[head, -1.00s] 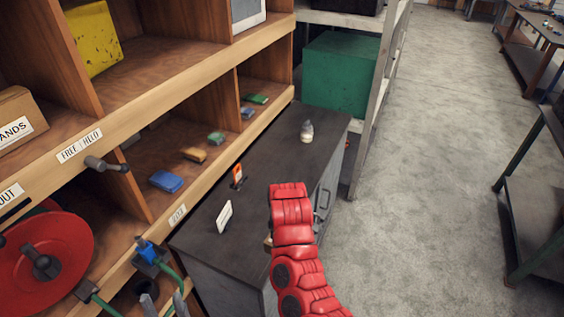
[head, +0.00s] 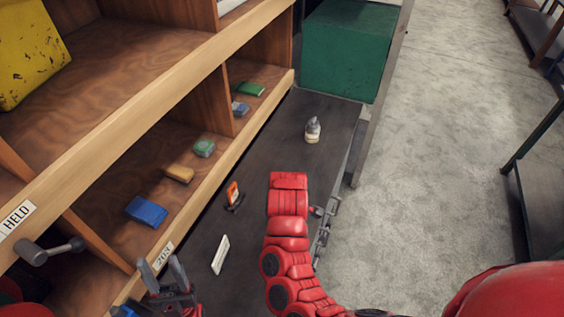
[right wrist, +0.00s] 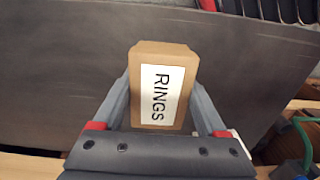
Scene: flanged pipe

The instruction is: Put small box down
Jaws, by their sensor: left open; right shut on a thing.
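The small box (right wrist: 148,62), brown with a white RINGS label, is in the right wrist view. My right gripper (right wrist: 162,80) is shut on it, one grey finger along each side. The dark cabinet top (right wrist: 60,70) lies behind the box; I cannot tell whether the box touches it. In the head view my red right arm reaches over the dark top (head: 262,150) and hides its gripper and the box. My left gripper (head: 163,275) is open and empty at the bottom left, beside the shelf front edge.
On the dark top stand a small bottle (head: 312,130), an orange-and-white item (head: 233,196) and a white card (head: 220,255). The shelf bays hold a blue block (head: 146,211), a tan block (head: 179,173) and green ones. A green crate (head: 345,50) stands at the back.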

